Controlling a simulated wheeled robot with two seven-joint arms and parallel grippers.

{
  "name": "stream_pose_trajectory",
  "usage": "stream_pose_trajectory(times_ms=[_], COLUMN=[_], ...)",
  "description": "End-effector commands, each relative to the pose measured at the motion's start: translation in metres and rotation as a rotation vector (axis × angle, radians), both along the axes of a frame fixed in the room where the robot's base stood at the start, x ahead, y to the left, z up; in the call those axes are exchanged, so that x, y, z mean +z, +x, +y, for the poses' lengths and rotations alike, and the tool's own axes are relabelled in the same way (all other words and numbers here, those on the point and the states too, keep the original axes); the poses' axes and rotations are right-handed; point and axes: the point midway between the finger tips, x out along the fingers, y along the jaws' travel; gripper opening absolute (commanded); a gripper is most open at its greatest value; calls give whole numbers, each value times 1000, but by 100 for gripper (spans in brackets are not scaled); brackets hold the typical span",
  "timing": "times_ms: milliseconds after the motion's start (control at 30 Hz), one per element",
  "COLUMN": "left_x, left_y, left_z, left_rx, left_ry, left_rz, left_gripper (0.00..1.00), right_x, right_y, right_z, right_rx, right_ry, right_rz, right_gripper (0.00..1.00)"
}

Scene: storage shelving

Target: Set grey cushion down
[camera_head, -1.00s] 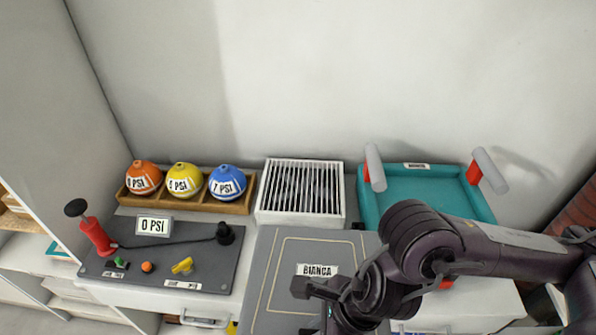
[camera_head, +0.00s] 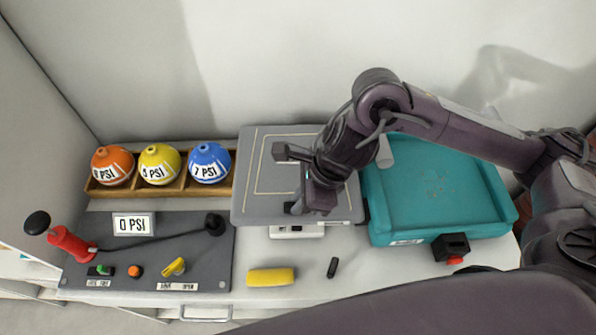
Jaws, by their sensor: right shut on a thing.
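The grey cushion (camera_head: 262,197) is a flat grey square panel with pale outlines on its top. It lies level at the middle of the bench, over the spot of the white grille box. My right gripper (camera_head: 290,181) is shut on it from above, near its middle, and hides part of its top. A white edge (camera_head: 297,232) shows below the cushion's front side. I cannot tell whether the cushion rests on something or hangs just above it. My left gripper is not in view.
A teal tray (camera_head: 440,185) stands close at the right, partly behind my arm. Orange, yellow and blue balls (camera_head: 209,163) sit in a wooden rack at the left. A control panel (camera_head: 150,250) lies in front of them. A yellow sponge (camera_head: 271,277) lies at the front.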

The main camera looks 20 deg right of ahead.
Motion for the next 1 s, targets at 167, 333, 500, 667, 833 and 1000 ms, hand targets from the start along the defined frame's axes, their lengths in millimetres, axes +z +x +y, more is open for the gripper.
stream_pose_trajectory(times_ms=[167, 333, 500, 667, 833, 1000], left_x=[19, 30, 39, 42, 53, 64], left_y=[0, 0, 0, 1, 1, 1], left_z=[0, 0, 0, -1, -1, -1], left_rx=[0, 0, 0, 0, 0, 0], left_ry=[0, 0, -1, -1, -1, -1], left_rz=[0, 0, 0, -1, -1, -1], left_gripper=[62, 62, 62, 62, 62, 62], right_x=[5, 4, -18, -31, -54, -67], right_y=[46, 82, 87, 88, 87, 91], right_z=[-12, -23, -25, -25, -25, -26], right_rx=[-3, -3, 1, 1, 0, -1], right_ry=[2, 2, 2, 1, 2, 1], right_rz=[2, 1, 6, 1, 6, 1], right_gripper=[0, 0, 0, 0, 0, 0])
